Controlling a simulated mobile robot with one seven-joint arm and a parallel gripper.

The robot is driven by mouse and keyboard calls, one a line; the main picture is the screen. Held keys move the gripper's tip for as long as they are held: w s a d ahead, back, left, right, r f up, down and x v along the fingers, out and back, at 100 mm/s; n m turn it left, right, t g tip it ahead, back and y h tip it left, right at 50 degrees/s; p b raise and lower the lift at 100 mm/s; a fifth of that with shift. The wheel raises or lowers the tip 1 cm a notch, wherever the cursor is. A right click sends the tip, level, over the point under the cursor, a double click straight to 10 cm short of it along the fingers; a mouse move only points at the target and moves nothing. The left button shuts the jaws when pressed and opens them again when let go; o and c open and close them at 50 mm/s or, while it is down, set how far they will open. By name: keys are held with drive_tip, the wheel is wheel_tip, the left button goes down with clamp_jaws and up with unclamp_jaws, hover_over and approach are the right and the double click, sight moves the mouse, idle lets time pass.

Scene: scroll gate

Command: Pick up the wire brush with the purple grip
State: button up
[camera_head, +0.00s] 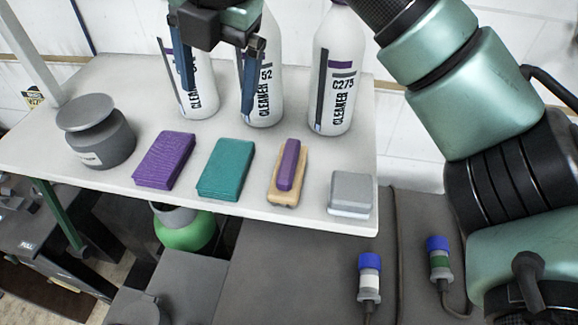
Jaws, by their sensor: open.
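The wire brush (288,172) lies on the white shelf near its front edge. It has a purple grip on a tan base and stands between a teal block and a grey block. My gripper (217,105) is open, with its two dark fingers pointing down, above and to the left of the brush and in front of the cleaner bottles. Nothing shows between its fingers. The brush is in full view, and the gripper is apart from it.
White cleaner bottles (335,75) stand behind. A purple block (164,160), a teal block (225,168), a grey block (350,193) and a grey jar (98,140) share the shelf (255,213). Blue-capped connectors (369,275) stand below at right.

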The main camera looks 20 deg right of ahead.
drive_tip(key=s+d+r+n+g+h, duration=0.1)
drive_tip(key=s+d+n+g, duration=0.15)
drive_tip(key=s+d, duration=0.35)
hover_over(288, 158)
drive_tip(key=shift+m, duration=0.35)
drive_tip(key=f, duration=0.7)
drive_tip(key=shift+w+d+p, duration=0.2)
drive_tip(key=shift+d+p, duration=0.1)
drive_tip(key=shift+d, duration=0.1)
drive_tip(key=shift+s+a+f+p, duration=0.15)
drive_tip(key=shift+f+p, duration=0.3)
drive_tip(key=shift+f, duration=0.95)
drive_tip(key=shift+s+a+f+p, duration=0.15)
drive_tip(key=shift+f+p, duration=0.3)
drive_tip(key=shift+f, duration=0.95)
drive_tip(key=shift+w, duration=0.15)
clamp_jaws()
